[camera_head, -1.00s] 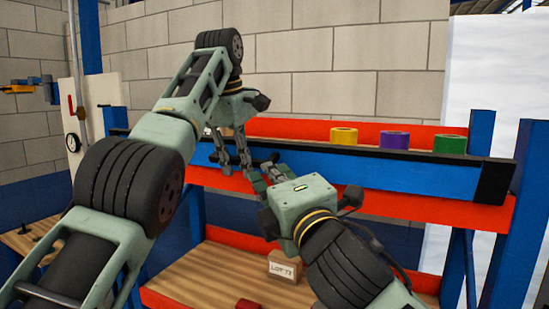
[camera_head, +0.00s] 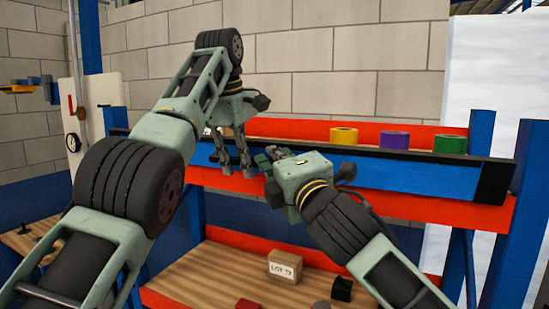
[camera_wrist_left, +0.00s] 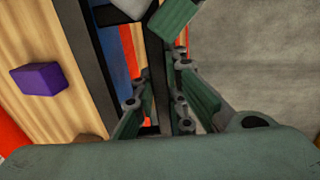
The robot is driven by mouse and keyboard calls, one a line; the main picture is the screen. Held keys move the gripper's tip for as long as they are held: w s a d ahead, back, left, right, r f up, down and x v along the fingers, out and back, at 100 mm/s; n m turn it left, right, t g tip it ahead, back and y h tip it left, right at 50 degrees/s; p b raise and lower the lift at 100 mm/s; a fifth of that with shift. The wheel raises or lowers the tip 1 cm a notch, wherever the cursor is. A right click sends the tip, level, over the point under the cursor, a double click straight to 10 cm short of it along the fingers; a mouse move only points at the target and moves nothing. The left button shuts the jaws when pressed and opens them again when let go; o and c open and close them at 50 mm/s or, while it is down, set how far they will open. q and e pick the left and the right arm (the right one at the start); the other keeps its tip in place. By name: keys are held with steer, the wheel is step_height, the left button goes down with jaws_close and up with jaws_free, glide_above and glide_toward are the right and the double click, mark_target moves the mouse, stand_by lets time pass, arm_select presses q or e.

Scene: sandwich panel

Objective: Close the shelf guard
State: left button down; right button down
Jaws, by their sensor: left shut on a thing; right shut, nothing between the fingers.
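The shelf guard (camera_head: 400,176) is a long blue panel with a black upper edge and a black right end. It runs along the front of the upper shelf. My left gripper (camera_head: 236,168) reaches down at the left part of the guard and is shut on it. In the left wrist view its fingers (camera_wrist_left: 158,112) lie on either side of the guard's dark edge (camera_wrist_left: 154,75). My right gripper (camera_head: 268,158) is shut and empty, close to the right of the left fingers, by the guard's upper edge. Its green fingertip shows in the left wrist view (camera_wrist_left: 175,17).
A labelled box (camera_head: 285,267) and smaller red and black blocks are on the lower wooden shelf. A blue post (camera_head: 525,205) stands at right. A purple block (camera_wrist_left: 38,80) shows in the wrist view.

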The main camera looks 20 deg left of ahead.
arm_select(q)
steer(key=shift+d+f, duration=0.1)
steer(key=shift+f, duration=0.05)
arm_select(e)
steer(key=shift+w+d+r, duration=0.25)
steer(key=shift+w+r, duration=0.05)
steer(key=shift+w, duration=0.15)
arm_select(q)
steer(key=c, duration=1.9)
jaws_free()
steer(key=shift+o, duration=0.7)
steer(key=shift+w, duration=0.1)
arm_select(e)
steer(key=shift+w+a+f, duration=0.1)
steer(key=shift+w+f, duration=0.05)
steer(key=shift+w, duration=0.05)
